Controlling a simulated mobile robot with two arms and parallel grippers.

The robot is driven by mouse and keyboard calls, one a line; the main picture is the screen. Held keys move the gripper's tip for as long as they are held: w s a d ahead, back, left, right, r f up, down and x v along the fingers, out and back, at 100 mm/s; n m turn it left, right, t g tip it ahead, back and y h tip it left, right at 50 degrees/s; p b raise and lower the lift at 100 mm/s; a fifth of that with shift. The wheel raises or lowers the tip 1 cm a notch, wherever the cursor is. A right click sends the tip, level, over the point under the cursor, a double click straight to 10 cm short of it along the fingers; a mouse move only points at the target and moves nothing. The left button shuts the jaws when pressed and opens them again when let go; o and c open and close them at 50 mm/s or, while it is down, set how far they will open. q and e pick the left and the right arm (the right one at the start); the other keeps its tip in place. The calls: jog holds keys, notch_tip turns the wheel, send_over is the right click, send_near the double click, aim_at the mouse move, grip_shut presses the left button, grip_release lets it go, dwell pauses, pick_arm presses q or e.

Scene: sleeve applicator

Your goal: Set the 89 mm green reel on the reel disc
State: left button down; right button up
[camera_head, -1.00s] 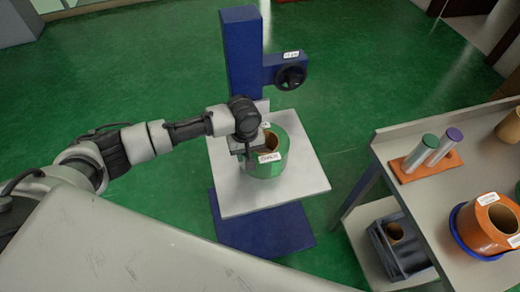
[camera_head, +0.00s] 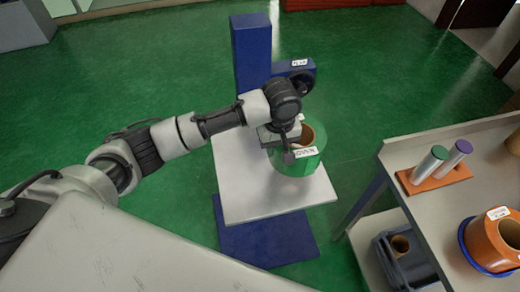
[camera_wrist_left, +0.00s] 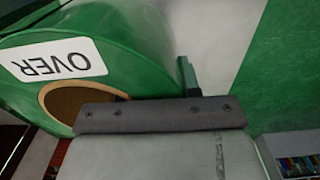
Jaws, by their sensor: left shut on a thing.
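The green reel (camera_head: 309,160), with a brown core and a white label, is held by my left gripper (camera_head: 284,140). The gripper is shut on the reel's near-left wall. The reel is over the right part of the lift's grey platform (camera_head: 250,195) and reaches past its right edge; it looks raised, but the gap is hard to judge. In the left wrist view the reel (camera_wrist_left: 120,25) fills the upper left, with its label reading OVER upside down beside the core hole. I cannot pick out the reel disc for certain. My right gripper is not in view.
The blue lift column (camera_head: 251,55) with a handwheel (camera_head: 301,82) stands behind the reel. At right, a grey bench (camera_head: 425,205) carries an orange reel (camera_head: 497,240) on a blue round base and two cylinders on an orange block (camera_head: 434,179). Green floor is clear between lift and bench.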

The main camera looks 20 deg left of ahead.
pick_arm(q)
jog(key=d+r, duration=0.2)
jog(key=d, duration=0.1)
jog(key=d+r, duration=0.1)
jog(key=shift+w+d+r, duration=0.15)
jog(key=shift+w+d, duration=0.2)
jog(key=shift+d, duration=0.05)
